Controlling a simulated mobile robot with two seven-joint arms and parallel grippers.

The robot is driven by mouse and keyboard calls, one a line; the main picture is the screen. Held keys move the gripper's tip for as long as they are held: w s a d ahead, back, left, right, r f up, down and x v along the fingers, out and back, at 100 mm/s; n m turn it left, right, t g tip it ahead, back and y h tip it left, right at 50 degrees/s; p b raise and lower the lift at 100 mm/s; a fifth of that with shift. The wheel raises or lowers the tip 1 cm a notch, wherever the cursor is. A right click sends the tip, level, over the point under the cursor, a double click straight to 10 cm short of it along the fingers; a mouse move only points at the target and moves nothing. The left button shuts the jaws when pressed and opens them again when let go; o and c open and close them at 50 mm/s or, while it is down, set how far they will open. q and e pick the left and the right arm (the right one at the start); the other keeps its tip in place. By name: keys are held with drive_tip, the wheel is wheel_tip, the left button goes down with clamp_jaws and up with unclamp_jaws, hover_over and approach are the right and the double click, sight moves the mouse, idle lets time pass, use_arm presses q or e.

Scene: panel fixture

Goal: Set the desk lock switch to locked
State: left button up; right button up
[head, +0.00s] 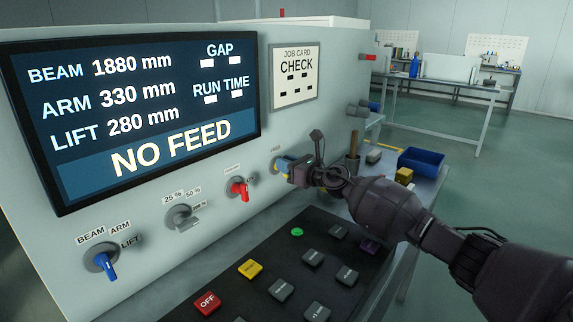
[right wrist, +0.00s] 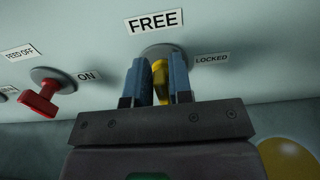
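The desk lock switch is a yellow handle (right wrist: 160,80) on a round grey base (right wrist: 163,51) on the sloping panel face. In the right wrist view the FREE label (right wrist: 154,22) is above it and the LOCKED label (right wrist: 211,59) is to its right. My right gripper (right wrist: 161,82) has one blue finger on each side of the handle, with the handle filling the gap between them. In the head view my right gripper (head: 283,166) is at the panel and hides most of the switch. Which label the handle points at is hard to tell. My left gripper is not in view.
A red switch (head: 240,189), a grey switch (head: 183,216) and a blue switch (head: 106,262) run leftward along the panel. A dark keypad (head: 262,264) with several buttons lies below. A blue bin (head: 421,161) stands on the side table at right.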

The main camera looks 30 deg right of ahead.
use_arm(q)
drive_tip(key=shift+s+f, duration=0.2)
use_arm(e)
clamp_jaws()
